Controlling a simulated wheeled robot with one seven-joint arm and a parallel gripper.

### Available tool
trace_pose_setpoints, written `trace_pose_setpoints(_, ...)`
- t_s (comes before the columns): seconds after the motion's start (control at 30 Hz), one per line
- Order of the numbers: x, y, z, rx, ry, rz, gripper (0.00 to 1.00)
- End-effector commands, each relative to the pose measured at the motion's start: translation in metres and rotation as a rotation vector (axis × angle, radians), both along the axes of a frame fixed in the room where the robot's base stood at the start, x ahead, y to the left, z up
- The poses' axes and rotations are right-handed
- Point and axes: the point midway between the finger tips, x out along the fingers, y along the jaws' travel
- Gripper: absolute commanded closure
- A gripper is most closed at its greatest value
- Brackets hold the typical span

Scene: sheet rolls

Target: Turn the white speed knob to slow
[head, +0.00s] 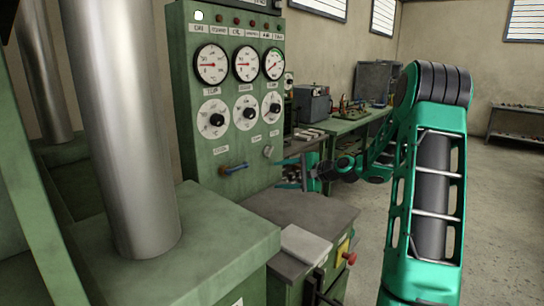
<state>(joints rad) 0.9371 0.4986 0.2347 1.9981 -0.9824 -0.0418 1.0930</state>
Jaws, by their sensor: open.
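A green control panel (182,85) stands left of centre in the head view. A small pale knob (268,151) sits low on its right side and looks like the white speed knob. Its markings are too small to read, so I cannot tell its setting. My gripper (281,174) is open and points left toward the panel, a little below and right of the pale knob. It appears apart from the knob, with nothing visible between its fingers.
Three white dials with black knobs (217,119) sit above, under three gauges (211,64). Below my gripper is a grey-topped cabinet (322,213).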

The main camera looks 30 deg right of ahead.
Motion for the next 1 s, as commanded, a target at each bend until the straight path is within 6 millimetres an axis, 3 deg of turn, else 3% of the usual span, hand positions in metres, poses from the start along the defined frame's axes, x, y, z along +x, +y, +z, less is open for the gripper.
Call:
trace_pose_setpoints(0.03, 0.008, -0.016, 0.005, 0.087, -0.038, -0.036, 0.44)
trace_pose_setpoints(0.2, 0.021, -0.053, 0.028, 0.314, -0.142, -0.113, 0.44)
trace_pose_setpoints(0.37, 0.024, -0.069, 0.038, 0.406, -0.185, -0.141, 0.44)
trace_pose_setpoints(0.57, 0.040, -0.064, 0.040, 0.418, -0.192, -0.142, 0.44)
trace_pose_setpoints(1.0, 0.109, -0.038, 0.040, 0.414, -0.190, -0.141, 0.44)
